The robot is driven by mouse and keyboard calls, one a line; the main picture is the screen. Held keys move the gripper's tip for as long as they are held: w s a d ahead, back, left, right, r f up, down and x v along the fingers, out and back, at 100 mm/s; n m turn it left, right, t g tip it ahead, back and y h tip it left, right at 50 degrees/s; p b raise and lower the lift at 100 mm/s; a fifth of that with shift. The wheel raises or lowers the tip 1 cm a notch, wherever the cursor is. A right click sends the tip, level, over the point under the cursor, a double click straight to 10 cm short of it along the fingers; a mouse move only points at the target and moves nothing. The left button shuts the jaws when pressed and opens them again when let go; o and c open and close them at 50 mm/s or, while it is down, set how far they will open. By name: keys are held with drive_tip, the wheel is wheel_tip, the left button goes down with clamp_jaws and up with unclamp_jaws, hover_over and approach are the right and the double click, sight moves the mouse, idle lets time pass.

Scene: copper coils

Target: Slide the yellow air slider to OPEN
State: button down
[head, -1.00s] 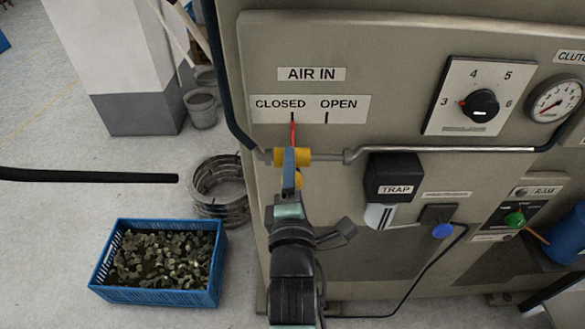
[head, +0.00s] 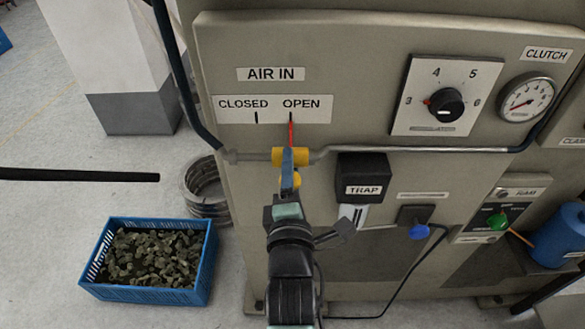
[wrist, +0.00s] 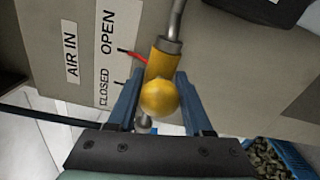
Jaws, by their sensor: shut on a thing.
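The yellow air slider (head: 303,157) sits on the grey pipe below the AIR IN label in the head view. Its red pointer (head: 291,132) lines up with the mark under OPEN (head: 301,104). CLOSED (head: 243,104) is to its left. In the wrist view the slider (wrist: 160,62) and its round yellow knob (wrist: 159,98) lie between the blue fingers. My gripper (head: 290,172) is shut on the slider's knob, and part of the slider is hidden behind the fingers.
The grey pipe (head: 420,149) runs along the panel. The black TRAP unit (head: 362,175) hangs just right of my gripper. A blue crate (head: 205,262) of dark pieces and metal coils (head: 204,187) stand on the floor at left.

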drive_tip(key=shift+d+h, duration=0.3)
drive_tip(key=shift+h, duration=0.1)
drive_tip(key=shift+c, duration=2.2)
unclamp_jaws()
drive_tip(key=shift+d, duration=0.15)
drive_tip(key=shift+a, duration=0.25)
drive_tip(key=shift+s+f, duration=0.1)
drive_tip(key=shift+s, duration=0.35)
drive_tip(key=s+b, duration=0.3)
drive_tip(key=s, duration=0.9)
